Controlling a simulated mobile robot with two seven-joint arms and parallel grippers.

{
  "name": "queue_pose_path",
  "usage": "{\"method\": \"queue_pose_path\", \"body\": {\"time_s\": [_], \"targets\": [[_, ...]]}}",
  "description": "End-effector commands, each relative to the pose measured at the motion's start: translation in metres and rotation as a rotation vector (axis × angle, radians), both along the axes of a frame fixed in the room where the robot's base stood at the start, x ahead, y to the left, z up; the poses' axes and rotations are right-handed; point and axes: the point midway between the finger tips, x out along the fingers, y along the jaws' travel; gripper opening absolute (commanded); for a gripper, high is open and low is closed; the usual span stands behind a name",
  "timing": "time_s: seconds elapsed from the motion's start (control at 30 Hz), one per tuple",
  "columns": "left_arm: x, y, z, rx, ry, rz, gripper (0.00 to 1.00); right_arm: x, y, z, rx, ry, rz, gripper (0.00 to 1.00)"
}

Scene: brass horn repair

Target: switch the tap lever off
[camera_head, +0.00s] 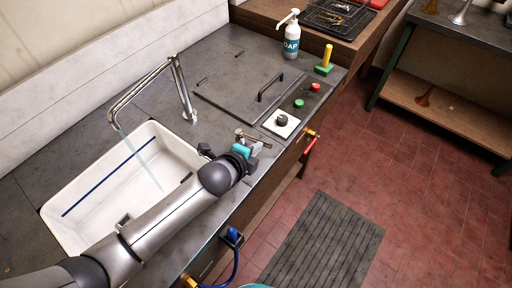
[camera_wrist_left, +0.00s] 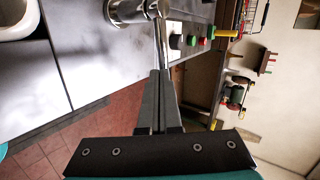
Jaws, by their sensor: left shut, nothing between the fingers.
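The tap (camera_head: 150,88) is a chrome spout arching over the white sink (camera_head: 62,236), and a pale stream of water (camera_head: 140,160) runs from it. The tap lever (camera_head: 246,134) stands on the worktop right of the sink, partly hidden by my gripper. In the left wrist view the lever (camera_wrist_left: 161,45) is a thin chrome rod reaching from a round chrome base (camera_wrist_left: 128,10) towards my fingertips. My left gripper (camera_head: 258,146) is shut and empty, and its fingertips (camera_wrist_left: 160,74) are close to the lever's end; I cannot tell whether they touch. My right gripper is out of view.
Near the lever are a white plate with a dark knob (camera_head: 281,121), a green button (camera_head: 299,103) and a red button (camera_head: 315,88). A handled hatch (camera_head: 240,92) and a soap bottle (camera_head: 291,42) are farther back. The worktop's front edge is close to my gripper.

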Motion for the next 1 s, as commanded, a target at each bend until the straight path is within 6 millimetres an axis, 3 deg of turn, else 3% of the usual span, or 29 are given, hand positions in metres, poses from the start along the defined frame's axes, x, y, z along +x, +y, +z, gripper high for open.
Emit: {"method": "queue_pose_path", "body": {"time_s": [1.0], "targets": [[0.0061, -0.0088, -0.0007, -0.001, 0.002, 0.126, 0.0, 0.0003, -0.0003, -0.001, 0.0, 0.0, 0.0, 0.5]]}}
